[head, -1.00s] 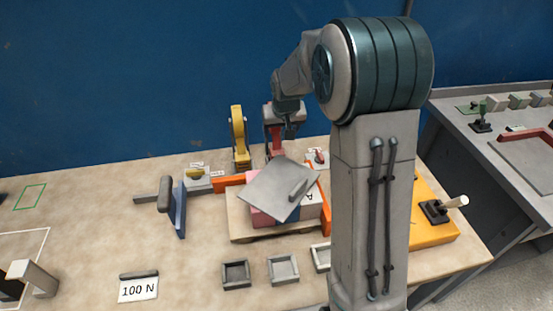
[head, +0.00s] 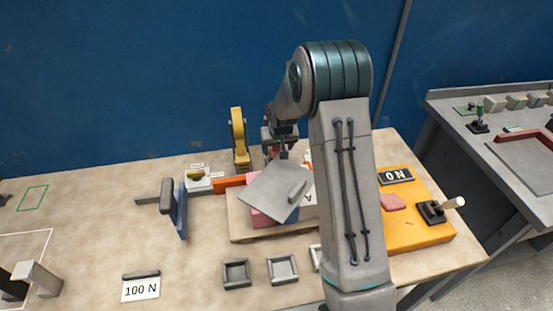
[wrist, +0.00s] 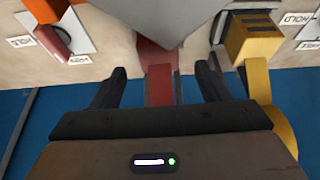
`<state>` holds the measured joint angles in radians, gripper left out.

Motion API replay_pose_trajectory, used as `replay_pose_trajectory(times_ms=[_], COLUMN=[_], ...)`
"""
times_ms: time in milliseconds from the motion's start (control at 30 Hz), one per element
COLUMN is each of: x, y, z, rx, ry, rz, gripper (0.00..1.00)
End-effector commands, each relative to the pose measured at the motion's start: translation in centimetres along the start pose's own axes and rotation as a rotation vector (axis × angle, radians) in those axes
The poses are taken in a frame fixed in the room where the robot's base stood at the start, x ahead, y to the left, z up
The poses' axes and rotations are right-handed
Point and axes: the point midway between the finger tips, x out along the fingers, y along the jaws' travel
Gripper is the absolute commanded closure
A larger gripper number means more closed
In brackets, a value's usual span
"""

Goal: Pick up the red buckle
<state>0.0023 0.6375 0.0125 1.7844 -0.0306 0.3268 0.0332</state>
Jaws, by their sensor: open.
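A red upright bar (wrist: 160,86), which looks like the red buckle, stands between my gripper's fingers in the wrist view. My gripper (wrist: 163,75) is open, with one dark finger on each side of the bar and visible gaps between. In the head view my gripper (head: 282,148) is at the back of the table, behind the tilted grey panel (head: 276,190); the red bar is mostly hidden there. A smaller red piece (wrist: 53,42) lies on a white labelled plate at the upper left of the wrist view.
A yellow curved arm (head: 239,138) stands close to the left of my gripper, with a yellow block (head: 196,174) in front. The grey panel rests on blocks on a wooden board (head: 240,225). A blue upright plate (head: 180,210) stands further left. An orange ON panel (head: 425,232) is at right.

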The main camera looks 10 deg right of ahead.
Motion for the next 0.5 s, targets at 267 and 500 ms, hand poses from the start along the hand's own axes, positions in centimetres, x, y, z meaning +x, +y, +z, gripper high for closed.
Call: replay_pose_trajectory(times_ms=[267,500], x=[3.2,4.0], y=[0.1,0.1], z=[0.1,0.1], rx=[0.0,0.0], ry=[-0.002,0.0], rz=[0.0,0.0], gripper=[0.31,0.31])
